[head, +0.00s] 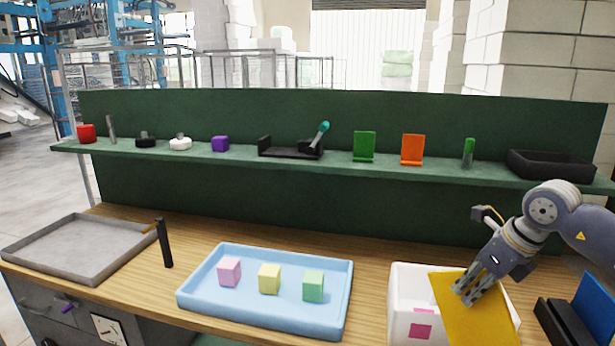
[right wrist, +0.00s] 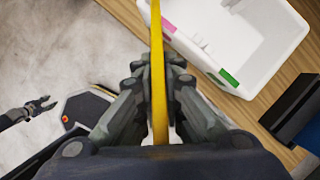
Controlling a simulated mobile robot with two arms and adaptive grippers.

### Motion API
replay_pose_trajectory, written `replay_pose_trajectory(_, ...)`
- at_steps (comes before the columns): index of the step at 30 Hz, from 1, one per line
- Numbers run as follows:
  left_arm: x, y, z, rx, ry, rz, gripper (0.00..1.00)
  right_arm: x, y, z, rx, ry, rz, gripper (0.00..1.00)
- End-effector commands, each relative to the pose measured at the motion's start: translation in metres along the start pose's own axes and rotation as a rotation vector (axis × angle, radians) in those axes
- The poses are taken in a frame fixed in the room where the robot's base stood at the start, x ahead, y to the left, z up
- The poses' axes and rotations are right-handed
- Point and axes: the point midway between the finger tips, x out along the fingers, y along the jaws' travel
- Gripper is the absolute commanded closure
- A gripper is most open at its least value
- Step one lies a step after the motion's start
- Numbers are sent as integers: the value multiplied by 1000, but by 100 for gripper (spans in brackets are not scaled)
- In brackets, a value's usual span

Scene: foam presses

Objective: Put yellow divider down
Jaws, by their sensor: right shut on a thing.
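The yellow divider (head: 478,316) is a flat upright panel, tilted in the head view, in front of the right part of a white bin (head: 401,297). My right gripper (head: 466,291) is shut on its upper edge. In the right wrist view the divider (right wrist: 158,60) shows edge-on between the fingers (right wrist: 158,95), with the white bin (right wrist: 262,65) beside it. Its lower edge is hidden, so I cannot tell whether it touches anything. My left gripper (right wrist: 47,104) shows small at the left of the right wrist view, its fingers apart and empty.
A black rack (head: 561,326) with a blue panel (head: 595,301) stands right of the divider. A blue tray (head: 200,296) with pink, yellow and green cubes lies left of the bin. A grey tray (head: 72,276) is at the far left. A green shelf (head: 340,164) runs behind.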

Motion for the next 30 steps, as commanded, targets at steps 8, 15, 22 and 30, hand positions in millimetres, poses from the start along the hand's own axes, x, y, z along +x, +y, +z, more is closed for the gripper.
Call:
replay_pose_trajectory(8,0,0,3,0,-4,0,60,22,47,-18,-463,1,195,100)
replay_pose_trajectory(15,0,0,2,0,-4,0,60,36,88,-39,-884,3,371,100)
replay_pose_trajectory(22,0,0,2,0,-2,0,60,46,129,-66,-1335,3,556,100)
replay_pose_trajectory(30,0,0,0,0,0,0,60,51,182,-108,-1933,5,804,100)
